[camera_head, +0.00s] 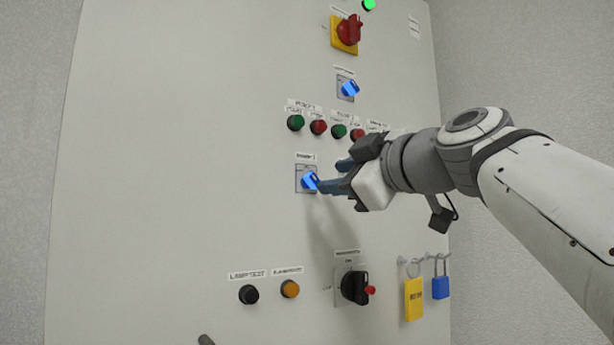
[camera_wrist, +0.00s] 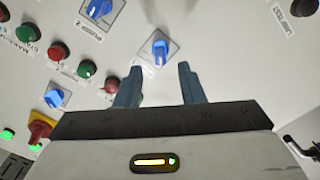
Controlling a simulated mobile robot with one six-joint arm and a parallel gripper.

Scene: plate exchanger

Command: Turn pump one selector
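The pump one selector (camera_head: 310,181) is a blue knob on a square grey plate, under a small label on the grey panel. In the wrist view this blue knob (camera_wrist: 160,48) stands just beyond the fingertips, between their lines. My gripper (camera_head: 333,175) is at the panel just right of the knob, its fingers apart. In the head view the lower finger's tip overlaps or lies close to the knob; contact cannot be told. In the wrist view my gripper (camera_wrist: 158,75) is open, with nothing between its fingers.
A second blue selector (camera_wrist: 100,9) is close by in the wrist view, hidden by my gripper in the head view. Another blue selector (camera_head: 348,88), push buttons (camera_head: 318,127) and a red-yellow switch (camera_head: 347,33) are above. A black switch (camera_head: 354,287) and padlocks (camera_head: 414,299) are below.

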